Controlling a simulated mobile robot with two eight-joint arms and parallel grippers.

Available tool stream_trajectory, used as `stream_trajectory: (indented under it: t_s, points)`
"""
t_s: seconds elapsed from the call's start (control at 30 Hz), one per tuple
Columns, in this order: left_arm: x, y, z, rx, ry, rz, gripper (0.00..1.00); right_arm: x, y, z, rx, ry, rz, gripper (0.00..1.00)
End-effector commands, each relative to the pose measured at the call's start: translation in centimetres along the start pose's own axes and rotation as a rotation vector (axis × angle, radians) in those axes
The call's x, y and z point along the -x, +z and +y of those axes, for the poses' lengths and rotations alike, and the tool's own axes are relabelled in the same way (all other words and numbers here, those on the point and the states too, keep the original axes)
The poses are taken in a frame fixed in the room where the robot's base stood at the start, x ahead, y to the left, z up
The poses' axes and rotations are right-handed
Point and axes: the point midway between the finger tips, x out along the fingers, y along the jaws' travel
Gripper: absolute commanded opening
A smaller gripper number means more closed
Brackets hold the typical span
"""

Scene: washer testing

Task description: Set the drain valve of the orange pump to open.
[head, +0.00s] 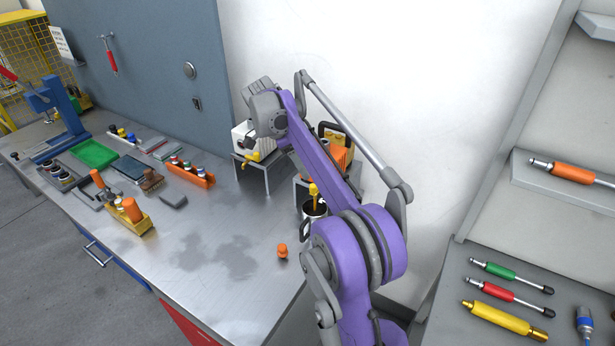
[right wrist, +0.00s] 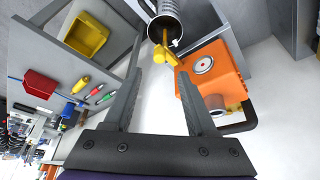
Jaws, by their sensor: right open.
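The orange pump (head: 341,153) stands at the back of the bench, partly hidden behind my purple right arm. In the right wrist view its orange body (right wrist: 214,72) lies right of the fingers, with a round metal disc on it. Its yellow drain valve (head: 314,191) is above a metal container (head: 318,210). In the right wrist view the yellow valve (right wrist: 165,55) lies just beyond the gap between the fingertips. My right gripper (right wrist: 157,76) is open and empty, apart from the valve. Its fingers are hidden in the head view. The valve's exact setting is unclear.
A white pump (head: 243,138) with a yellow valve (head: 253,156) stands left of the orange pump. An orange-topped piece (head: 282,251) stands on the bench front. A shelf (head: 455,275) with several coloured tools is on the right.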

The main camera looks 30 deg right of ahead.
Motion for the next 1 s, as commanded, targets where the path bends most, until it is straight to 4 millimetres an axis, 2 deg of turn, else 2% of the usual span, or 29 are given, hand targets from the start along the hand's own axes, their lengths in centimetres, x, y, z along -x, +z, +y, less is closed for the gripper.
stream_trajectory:
  t_s: [0.1, 0.23, 0.83, 1.0]
  points:
    - [0.0, -0.1, 0.0, 0.000, 0.000, 0.001, 0.50, 1.9, 0.0, 0.0, 0.001, 0.000, 0.000, 0.57]
    - [0.0, -0.1, 0.0, 0.000, 0.000, 0.001, 0.50, 3.0, 0.0, 0.0, 0.001, 0.001, 0.000, 0.57]
    - [0.0, -0.1, 0.0, 0.000, 0.000, 0.001, 0.50, 3.4, 0.0, 0.1, 0.004, -0.001, -0.001, 0.57]
    - [0.0, -0.1, 0.0, 0.000, 0.000, 0.001, 0.50, 4.0, 0.7, 1.7, 0.125, -0.041, -0.032, 0.57]
